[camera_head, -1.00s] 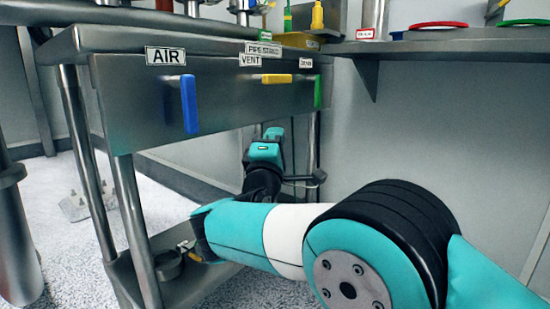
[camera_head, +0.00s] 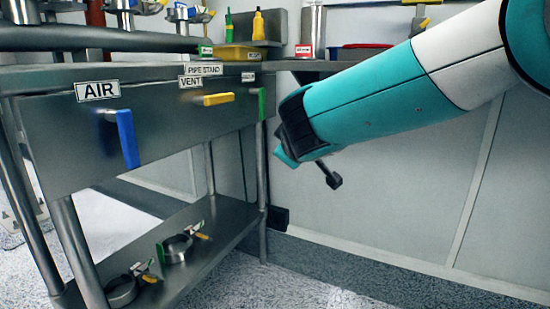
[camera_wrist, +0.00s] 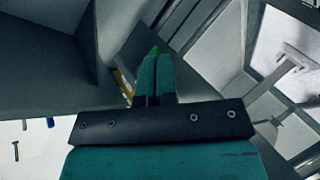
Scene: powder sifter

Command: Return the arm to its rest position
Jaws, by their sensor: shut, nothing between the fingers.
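My arm reaches in from the upper right of the head view, raised in front of the grey wall and to the right of the steel bench (camera_head: 50,130). In the head view my gripper is mostly hidden behind my forearm; a small dark part sticks out below its end. In the wrist view the two teal fingers of my gripper (camera_wrist: 152,78) lie together, shut, with nothing between them. No contact between the fingers and anything else shows.
The bench front has a blue handle (camera_head: 127,138), a yellow handle (camera_head: 218,99) and a green handle (camera_head: 262,104). Clamps (camera_head: 175,250) lie on its lower shelf. A yellow bottle (camera_head: 258,25) and yellow bin (camera_head: 240,52) stand behind. The floor at lower right is clear.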

